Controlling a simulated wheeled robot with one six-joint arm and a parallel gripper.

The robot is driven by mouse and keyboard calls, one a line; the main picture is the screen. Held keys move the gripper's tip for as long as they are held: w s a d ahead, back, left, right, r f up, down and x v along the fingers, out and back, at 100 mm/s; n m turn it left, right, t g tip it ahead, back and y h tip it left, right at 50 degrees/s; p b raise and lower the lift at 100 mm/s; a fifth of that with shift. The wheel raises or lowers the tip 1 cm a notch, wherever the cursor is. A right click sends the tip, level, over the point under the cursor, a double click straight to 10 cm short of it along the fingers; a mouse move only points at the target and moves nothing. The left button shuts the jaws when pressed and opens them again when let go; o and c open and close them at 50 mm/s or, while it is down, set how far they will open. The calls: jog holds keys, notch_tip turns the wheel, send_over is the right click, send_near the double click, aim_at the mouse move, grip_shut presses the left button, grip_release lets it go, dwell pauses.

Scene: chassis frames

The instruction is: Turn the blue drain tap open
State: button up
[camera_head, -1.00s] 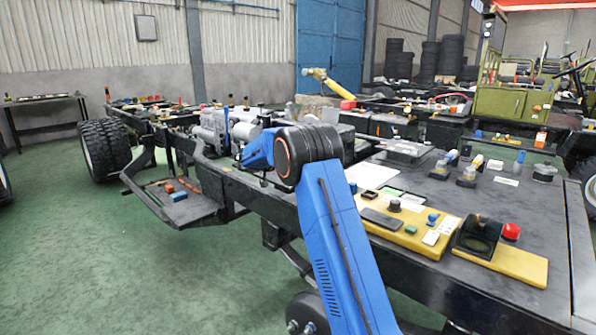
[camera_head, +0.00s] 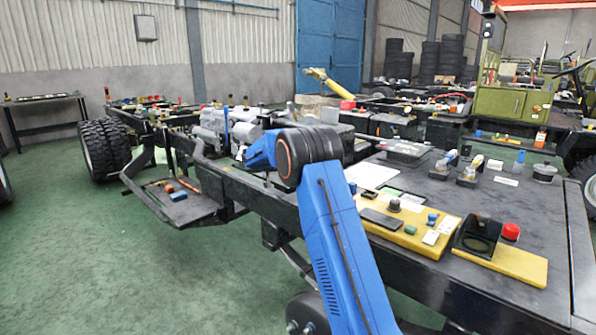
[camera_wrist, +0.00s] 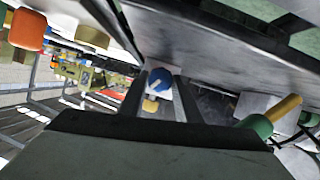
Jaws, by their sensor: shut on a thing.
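The blue drain tap (camera_wrist: 158,81) shows in the wrist view as a round blue knob with a white mark on its face. It sits between the two fingers of my gripper (camera_wrist: 157,88), which is shut on it. A yellowish part (camera_wrist: 151,105) shows just below the knob, between the fingers. In the head view my gripper is hidden behind my blue arm, and I cannot make out the tap there. How far the tap is turned I cannot tell.
In the wrist view, a green part with a yellow handle (camera_wrist: 272,120) is at the right and an orange knob (camera_wrist: 27,29) at the upper left. Grey metal surfaces are close above the fingers. In the head view, the black chassis deck (camera_head: 520,205) carries several small parts; green floor is clear at left.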

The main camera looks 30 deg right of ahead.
jog(key=n, duration=0.1)
jog(key=n+g, duration=0.1)
jog(key=shift+w+a+f+n+g+h, duration=0.1)
jog(key=shift+w+n+g+h, duration=0.1)
jog(key=shift+n+g+h, duration=0.7)
jog(key=shift+n, duration=0.5)
jog(key=o, duration=1.1)
jog(key=shift+c, duration=0.2)
